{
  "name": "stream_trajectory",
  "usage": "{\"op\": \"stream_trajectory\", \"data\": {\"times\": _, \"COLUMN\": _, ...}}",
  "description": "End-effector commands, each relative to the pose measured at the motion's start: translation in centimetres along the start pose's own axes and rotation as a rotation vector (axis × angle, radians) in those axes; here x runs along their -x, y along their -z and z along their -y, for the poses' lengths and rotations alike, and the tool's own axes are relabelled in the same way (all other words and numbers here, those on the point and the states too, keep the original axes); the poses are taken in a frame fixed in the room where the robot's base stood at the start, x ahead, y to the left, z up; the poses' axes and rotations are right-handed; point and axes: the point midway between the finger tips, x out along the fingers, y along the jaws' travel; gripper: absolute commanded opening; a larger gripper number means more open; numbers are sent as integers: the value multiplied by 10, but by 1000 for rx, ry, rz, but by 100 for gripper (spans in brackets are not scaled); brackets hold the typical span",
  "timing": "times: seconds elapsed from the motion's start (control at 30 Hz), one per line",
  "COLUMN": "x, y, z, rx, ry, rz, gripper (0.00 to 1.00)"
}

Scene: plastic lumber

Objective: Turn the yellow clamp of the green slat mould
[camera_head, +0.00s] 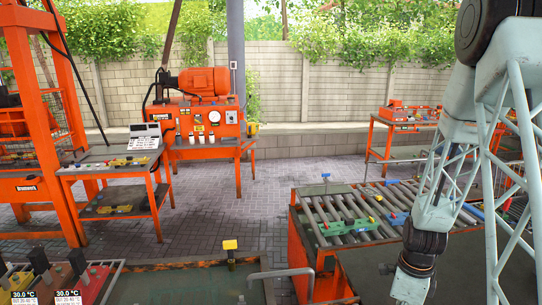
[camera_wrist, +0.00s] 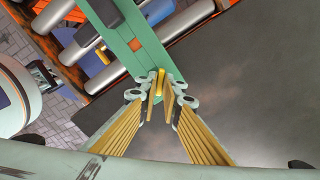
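The green slat mould (camera_wrist: 128,40) runs diagonally across the upper middle of the wrist view, with an orange square on its top. Its yellow clamp (camera_wrist: 160,80) stands near the mould's lower end as a narrow upright piece. My gripper (camera_wrist: 162,104) has its two yellow-padded fingers close to the clamp, one on either side in the picture, with a narrow gap between them. I cannot tell whether the fingers touch the clamp or how deep it sits between them. In the head view a green mould (camera_head: 347,230) lies on the rollers; my gripper's fingertips are out of sight there.
The roller conveyor (camera_head: 320,221) has an orange frame; other coloured fittings lie on it. A dark flat surface (camera_wrist: 255,70) fills the right of the wrist view. An orange bench with a machine (camera_head: 205,115) stands at the back. Paved floor (camera_head: 225,200) is clear in the middle.

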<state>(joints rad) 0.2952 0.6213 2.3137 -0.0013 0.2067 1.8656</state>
Motion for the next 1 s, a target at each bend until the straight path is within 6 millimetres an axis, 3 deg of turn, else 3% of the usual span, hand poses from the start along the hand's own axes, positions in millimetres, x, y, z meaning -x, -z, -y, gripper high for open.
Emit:
{"op": "stream_trajectory", "data": {"times": 0.37, "x": 0, "y": 0, "z": 0, "rx": 27, "ry": 1, "rz": 0, "gripper": 0}}
{"op": "stream_trajectory", "data": {"times": 1.0, "x": -1, "y": 0, "z": 0, "rx": 373, "ry": 0, "rz": 0, "gripper": 0}}
